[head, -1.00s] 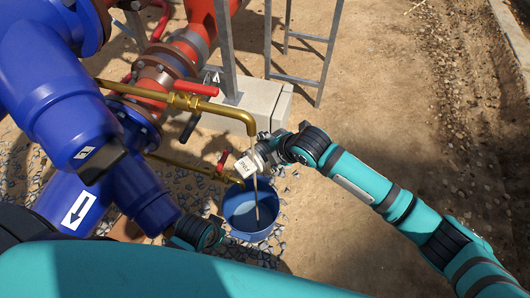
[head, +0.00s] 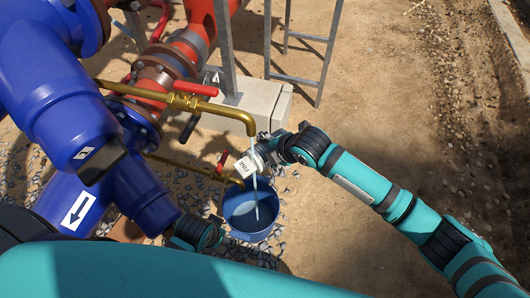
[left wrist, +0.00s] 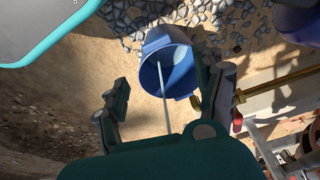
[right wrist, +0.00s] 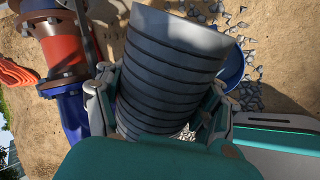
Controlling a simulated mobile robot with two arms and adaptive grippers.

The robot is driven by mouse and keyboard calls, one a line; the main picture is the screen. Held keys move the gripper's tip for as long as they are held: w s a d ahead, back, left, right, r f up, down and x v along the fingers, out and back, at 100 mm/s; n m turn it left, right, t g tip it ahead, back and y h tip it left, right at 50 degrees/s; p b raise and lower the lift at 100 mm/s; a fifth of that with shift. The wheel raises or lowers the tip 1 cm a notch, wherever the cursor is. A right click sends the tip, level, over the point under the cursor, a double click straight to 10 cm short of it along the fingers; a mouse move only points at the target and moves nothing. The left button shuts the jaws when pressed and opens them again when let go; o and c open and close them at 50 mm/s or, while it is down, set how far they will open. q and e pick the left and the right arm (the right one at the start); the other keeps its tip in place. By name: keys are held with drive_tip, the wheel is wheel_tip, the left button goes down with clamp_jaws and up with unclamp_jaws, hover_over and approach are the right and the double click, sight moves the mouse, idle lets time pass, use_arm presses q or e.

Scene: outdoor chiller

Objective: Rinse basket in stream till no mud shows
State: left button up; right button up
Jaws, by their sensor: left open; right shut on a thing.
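The stream looks clear and whitish and falls into a blue bucket (head: 232,222). My left gripper (head: 199,232) is beside the bucket's left side; in the left wrist view (left wrist: 160,112) its fingers are apart and empty.
The brass pipe (head: 215,106) has a red-handled valve (head: 197,88). Large blue pipes (head: 55,90) fill the left side. A concrete block (head: 262,103) and grey metal legs stand behind the spout. Bare ground on the right is open apart from my arm.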

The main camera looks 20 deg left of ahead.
use_arm(q)
drive_tip(key=shift+r, duration=0.1)
use_arm(e)
drive_tip(key=d+p, duration=0.1)
drive_tip(key=s+d+p, duration=0.1)
drive_tip(key=shift+s+d+r+p, duration=0.1)
drive_tip(key=shift+d+r+p, duration=0.2)
use_arm(q)
drive_tip(key=s+f+g+p, duration=0.1)
drive_tip(key=s+f, duration=0.3)
drive_tip(key=f, duration=0.3)
drive_tip(key=s+f+p, duration=0.1)
drive_tip(key=s+f, duration=0.2)
drive_tip(key=f, duration=0.4)
drive_tip(key=s+a+f+p, duration=0.1)
drive_tip(key=s+f+p, duration=0.1)
drive_tip(key=s, duration=0.4)
drive_tip(key=s+a+f+g+p, duration=0.1)
drive_tip(key=s+a+f+p, duration=0.1)
drive_tip(key=s, duration=0.5)
drive_tip(key=shift+a+p, duration=0.2)
drive_tip(key=shift+p, duration=0.6)
use_arm(e)
drive_tip(key=s+d+r, duration=0.1)
drive_tip(key=s+d, duration=0.3)
drive_tip(key=d, duration=0.6)
drive_tip(key=shift+s+r, duration=0.2)
drive_tip(key=shift+s, duration=0.15)
use_arm(q)
drive_tip(key=shift+f, duration=0.1)
